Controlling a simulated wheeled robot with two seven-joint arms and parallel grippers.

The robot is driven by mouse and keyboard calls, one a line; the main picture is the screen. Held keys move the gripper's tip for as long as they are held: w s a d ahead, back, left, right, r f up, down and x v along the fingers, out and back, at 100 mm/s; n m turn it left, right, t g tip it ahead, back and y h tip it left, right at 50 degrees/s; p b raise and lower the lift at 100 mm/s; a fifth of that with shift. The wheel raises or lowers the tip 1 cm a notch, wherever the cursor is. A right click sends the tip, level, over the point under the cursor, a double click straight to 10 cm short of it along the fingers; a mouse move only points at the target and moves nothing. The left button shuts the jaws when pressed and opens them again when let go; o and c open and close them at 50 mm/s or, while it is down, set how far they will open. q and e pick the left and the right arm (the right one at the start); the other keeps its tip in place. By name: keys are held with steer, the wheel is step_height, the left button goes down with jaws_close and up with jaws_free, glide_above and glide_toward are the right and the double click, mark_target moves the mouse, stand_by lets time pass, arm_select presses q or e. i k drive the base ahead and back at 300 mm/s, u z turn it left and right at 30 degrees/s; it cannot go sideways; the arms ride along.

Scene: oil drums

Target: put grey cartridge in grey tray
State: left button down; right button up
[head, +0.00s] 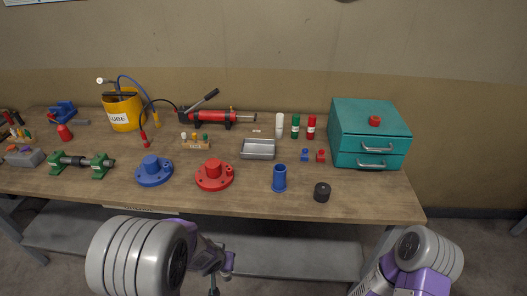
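The grey cartridge (280,125) looks pale grey to white and stands upright on the workbench, left of a green and a red cartridge. The grey tray (257,149) is a shallow metal tray, just left of and nearer than the cartridge. It looks empty. My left gripper (220,277) is low in front of the bench, below the tabletop's front edge and well away from cartridge and tray. Its fingers are too small and partly cut off to judge. My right arm is at the bottom right; its gripper is not visible.
Green cartridge (295,126) and red cartridge (311,127) stand close beside the grey one. A teal drawer box (369,135) is to their right. A blue cup (279,178), black cylinder (322,192) and red flange (214,176) are near the front. A red pump (212,117) lies behind the tray.

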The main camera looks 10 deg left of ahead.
mark_target(259, 150)
steer(key=z, duration=3.25)
steer(key=k, duration=1.8)
steer(key=u, duration=1.65)
